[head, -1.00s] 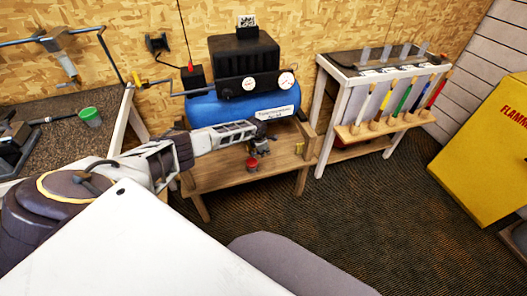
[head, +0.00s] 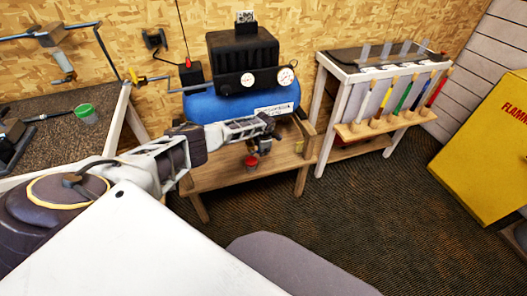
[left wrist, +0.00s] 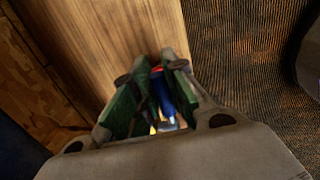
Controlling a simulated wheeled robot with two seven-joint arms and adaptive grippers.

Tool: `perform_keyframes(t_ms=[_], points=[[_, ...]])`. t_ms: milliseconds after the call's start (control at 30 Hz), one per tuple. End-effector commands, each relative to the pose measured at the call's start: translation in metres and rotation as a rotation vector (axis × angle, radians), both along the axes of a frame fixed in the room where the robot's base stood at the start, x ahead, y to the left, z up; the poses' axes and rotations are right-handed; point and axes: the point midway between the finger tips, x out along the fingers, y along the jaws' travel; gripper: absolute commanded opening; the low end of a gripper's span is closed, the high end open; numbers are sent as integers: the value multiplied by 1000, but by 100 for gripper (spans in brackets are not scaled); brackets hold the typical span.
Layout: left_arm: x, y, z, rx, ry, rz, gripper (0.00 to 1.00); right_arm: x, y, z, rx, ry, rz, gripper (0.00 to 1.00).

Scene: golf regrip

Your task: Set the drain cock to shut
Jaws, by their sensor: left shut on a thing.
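The drain cock is under the blue compressor tank (head: 215,108) and hidden by my left gripper in the head view. In the left wrist view a blue lever (left wrist: 164,97) with a red-orange end shows between the green finger pads, with a bit of brass-yellow below it. I take it to be the cock's handle. My left gripper (head: 268,134) is at the front of the tank, above the bench; in the left wrist view its fingers (left wrist: 160,82) are closed around the lever. The cock's exact angle cannot be told. My right gripper is out of view.
The compressor stands on a wooden bench (head: 225,178). A rack of coloured-handled tools (head: 385,120) and a yellow cabinet (head: 490,150) are at right.

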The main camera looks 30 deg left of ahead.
Motion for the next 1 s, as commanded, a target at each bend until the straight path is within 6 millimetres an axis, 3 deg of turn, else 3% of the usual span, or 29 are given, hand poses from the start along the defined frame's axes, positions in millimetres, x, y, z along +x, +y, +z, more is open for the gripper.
perform_keyframes(t_ms=[33, 200, 667, 1000], points=[[0, 0, 0, 0, -1, -1, 16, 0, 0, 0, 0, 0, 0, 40], [0, 0, 0, 0, -1, -1, 36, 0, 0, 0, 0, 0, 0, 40], [0, -1, 2, 0, -1, -1, 36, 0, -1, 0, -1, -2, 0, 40], [-2, -2, 16, -1, -1, -1, 36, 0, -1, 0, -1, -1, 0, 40]])
